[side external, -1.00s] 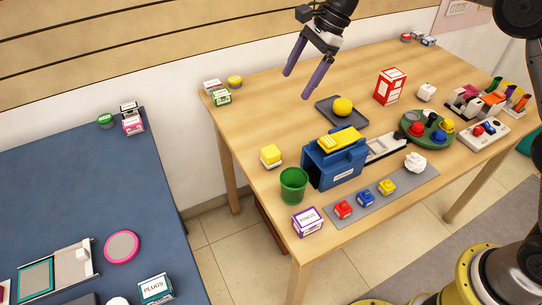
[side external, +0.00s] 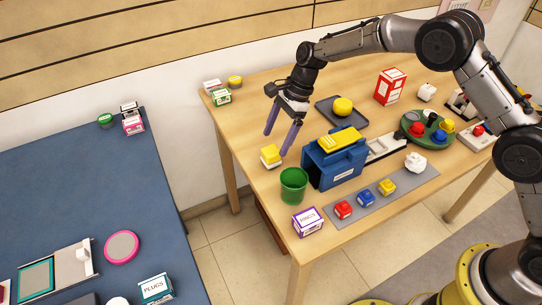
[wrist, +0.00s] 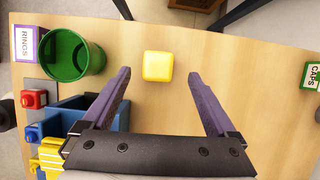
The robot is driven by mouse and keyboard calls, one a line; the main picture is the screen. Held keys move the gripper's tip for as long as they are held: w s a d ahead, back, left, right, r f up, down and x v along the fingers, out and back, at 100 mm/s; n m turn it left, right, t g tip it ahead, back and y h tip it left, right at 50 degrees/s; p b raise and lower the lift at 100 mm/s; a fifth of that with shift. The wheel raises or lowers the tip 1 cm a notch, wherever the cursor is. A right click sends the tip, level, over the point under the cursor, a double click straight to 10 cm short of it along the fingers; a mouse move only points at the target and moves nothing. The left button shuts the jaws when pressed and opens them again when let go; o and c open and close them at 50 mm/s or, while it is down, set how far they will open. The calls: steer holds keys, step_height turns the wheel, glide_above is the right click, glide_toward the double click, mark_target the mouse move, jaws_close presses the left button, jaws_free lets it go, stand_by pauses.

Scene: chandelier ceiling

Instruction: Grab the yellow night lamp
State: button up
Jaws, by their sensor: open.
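The yellow night lamp (side external: 270,154) is a small yellow block on a white base, standing on the wooden table near its left edge. In the wrist view its yellow top (wrist: 158,66) lies ahead of the fingertips, roughly centred between them. My gripper (side external: 277,142) is open and empty, its purple fingers pointing down above and just behind the lamp in the side view. The wrist view shows the two fingers (wrist: 158,72) spread wide on either side of the lamp, apart from it.
A green cup (side external: 294,186) and a blue box with a yellow top (side external: 335,165) stand close by on the right. A box labelled RINGS (side external: 308,222) is at the front edge. A dark tray with a yellow round thing (side external: 343,106) lies behind. The table left of the lamp is clear.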

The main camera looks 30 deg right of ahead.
mark_target(272, 149)
steer(key=x, duration=0.5)
steer(key=shift+s, duration=0.2)
steer(key=shift+c, duration=0.3)
steer(key=shift+r, duration=0.1)
steer(key=c, duration=1.4)
